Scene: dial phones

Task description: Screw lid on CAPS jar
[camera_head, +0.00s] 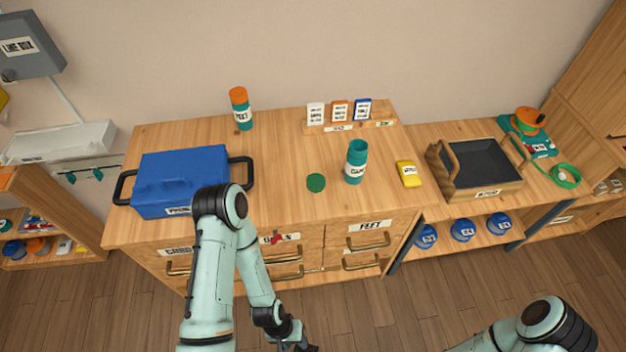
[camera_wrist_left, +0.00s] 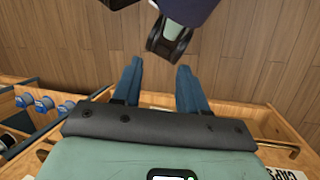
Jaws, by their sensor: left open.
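The teal jar (camera_head: 355,166) with a white label, which seems to read CAPS, stands upright on the wooden counter in the head view. Its top looks open, with no lid on it. A flat round green lid (camera_head: 316,183) lies on the counter to the left of the jar, apart from it. My left gripper (camera_head: 294,347) is low in front of the drawers, below the counter and away from both. In the left wrist view its two blue fingers (camera_wrist_left: 160,85) are spread with nothing between them. My right arm shows at the lower right, but its gripper is out of view.
A blue toolbox (camera_head: 182,180) stands on the counter's left. An orange-capped jar (camera_head: 241,108) and a card rack (camera_head: 350,126) are at the back. A yellow packet (camera_head: 408,173) and a dark-lined tray (camera_head: 486,187) are to the right. Counter around the lid is clear.

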